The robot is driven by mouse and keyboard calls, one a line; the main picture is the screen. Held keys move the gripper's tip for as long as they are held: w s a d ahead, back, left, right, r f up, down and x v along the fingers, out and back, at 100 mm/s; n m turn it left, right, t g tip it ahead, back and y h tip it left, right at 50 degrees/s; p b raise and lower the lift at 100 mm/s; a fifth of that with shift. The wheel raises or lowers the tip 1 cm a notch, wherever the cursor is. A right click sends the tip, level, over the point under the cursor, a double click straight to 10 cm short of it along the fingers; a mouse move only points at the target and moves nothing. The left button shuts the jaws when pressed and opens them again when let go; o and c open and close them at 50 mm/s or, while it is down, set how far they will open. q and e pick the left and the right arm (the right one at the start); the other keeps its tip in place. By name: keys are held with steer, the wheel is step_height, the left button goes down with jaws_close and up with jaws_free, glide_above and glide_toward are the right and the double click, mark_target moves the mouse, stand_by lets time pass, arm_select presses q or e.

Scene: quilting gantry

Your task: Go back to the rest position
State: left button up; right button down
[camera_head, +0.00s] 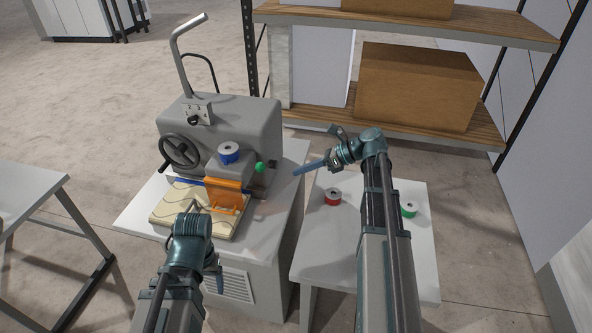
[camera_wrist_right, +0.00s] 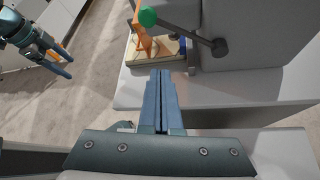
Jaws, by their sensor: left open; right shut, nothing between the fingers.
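My right gripper (camera_head: 297,172) is shut and empty, held above the gap between the machine's table and the side table, its blue fingers pointing left toward the machine. In the right wrist view its fingers (camera_wrist_right: 160,72) lie together with nothing between them. My left arm reaches up from the bottom in front of the machine; its fingers are mostly hidden in the head view. The right wrist view shows the left gripper (camera_wrist_right: 68,66) at the upper left, open and holding nothing visible.
A grey quilting machine (camera_head: 240,125) with a blue spool (camera_head: 229,152), an orange part (camera_head: 224,196) and a green-knobbed lever (camera_head: 260,167) stands on a white table. A cream quilted pad (camera_head: 165,211) lies at its front. Red (camera_head: 332,197) and green (camera_head: 408,209) spools stand on the side table (camera_head: 310,262).

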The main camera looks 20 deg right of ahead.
stand_by(0.4)
steer(key=s+a+f+n+g+h, duration=0.1)
steer(key=s+a+f+n, duration=0.2)
steer(key=a+n, duration=0.2)
steer(key=s+a+f+n+g+h+b, duration=0.1)
steer(key=s+a+f+n+g+h, duration=0.1)
steer(key=s+a+f+n, duration=0.2)
steer(key=s+a+f+n+g+h+b, duration=0.1)
steer(key=s+a+f+n+g+h, duration=0.1)
steer(key=a+n, duration=0.3)
steer(key=shift+s+a+f+n, duration=0.2)
steer(key=shift+a+f, duration=0.1)
steer(key=shift+a, duration=0.25)
steer(key=shift+s+a+f+n, duration=0.1)
steer(key=shift+s+a+f, duration=0.2)
steer(key=shift+a, duration=0.2)
steer(key=shift+s+a+f+n, duration=0.15)
steer(key=shift+a+f, duration=0.15)
steer(key=shift+a, duration=0.25)
steer(key=s+a+f+n+h+b, duration=0.1)
steer(key=s+a+f+n+h, duration=0.1)
steer(key=s+n, duration=0.3)
steer(key=s+a+f+n+h+b, duration=0.1)
steer(key=s+n+h, duration=0.4)
steer(key=n, duration=0.5)
steer(key=shift+a+f+n+h, duration=0.3)
steer(key=shift+a+f+n, duration=0.05)
steer(key=shift+a+f, duration=0.4)
